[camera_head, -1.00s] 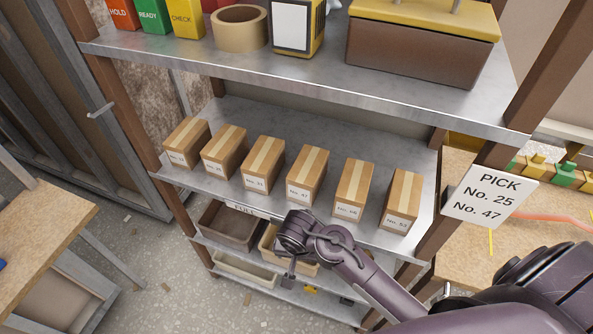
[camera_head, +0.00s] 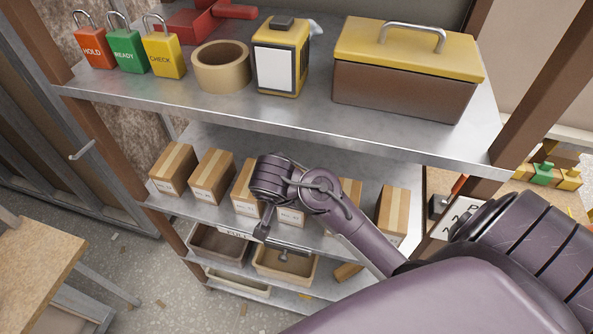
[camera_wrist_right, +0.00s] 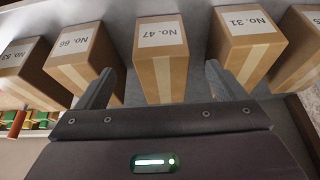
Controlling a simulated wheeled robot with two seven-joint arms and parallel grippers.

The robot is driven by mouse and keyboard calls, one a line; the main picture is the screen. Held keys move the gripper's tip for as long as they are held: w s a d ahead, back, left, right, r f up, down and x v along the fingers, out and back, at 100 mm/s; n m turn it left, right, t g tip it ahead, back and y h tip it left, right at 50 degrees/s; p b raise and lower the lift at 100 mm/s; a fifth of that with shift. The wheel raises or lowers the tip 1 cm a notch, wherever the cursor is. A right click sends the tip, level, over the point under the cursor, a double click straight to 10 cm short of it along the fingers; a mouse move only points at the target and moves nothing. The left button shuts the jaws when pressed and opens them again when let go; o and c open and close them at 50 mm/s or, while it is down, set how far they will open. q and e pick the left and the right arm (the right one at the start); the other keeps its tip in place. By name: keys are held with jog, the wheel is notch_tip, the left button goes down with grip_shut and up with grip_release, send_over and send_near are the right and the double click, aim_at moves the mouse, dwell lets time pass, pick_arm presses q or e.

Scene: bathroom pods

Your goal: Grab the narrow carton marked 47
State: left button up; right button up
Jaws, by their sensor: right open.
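The carton marked No. 47 (camera_wrist_right: 162,68) is a narrow brown box with a pale tape strip and a white label. It stands in the row on the middle shelf, fourth from the left in the head view (camera_head: 291,217), mostly hidden there behind my right arm. My right gripper (camera_wrist_right: 157,82) is open, its fingers spread to either side of this carton's near end in the wrist view. I cannot tell how far the fingertips reach along it. Nothing is gripped. My left gripper is out of view.
The No. 31 carton (camera_wrist_right: 248,48) and the No. 66 carton (camera_wrist_right: 82,62) stand close on either side. The upper shelf (camera_head: 215,100) overhangs the row, holding padlocks, tape and a yellow-lidded box (camera_head: 400,85). Bins (camera_head: 285,268) sit below.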

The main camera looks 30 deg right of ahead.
jog(key=w+d, duration=0.1)
jog(key=d, duration=0.1)
jog(key=w+d+p, duration=0.1)
jog(key=w, duration=0.1)
jog(key=shift+w+d, duration=0.2)
jog(key=shift+d, duration=0.2)
jog(key=shift+w+d+f, duration=0.1)
jog(key=shift+w+d, duration=0.15)
jog(key=shift+d, duration=0.1)
jog(key=x, duration=0.5)
jog(key=shift+s+a, duration=0.1)
jog(key=shift+f, duration=0.25)
jog(key=c, duration=1.2)
jog(key=shift+c, duration=0.8)
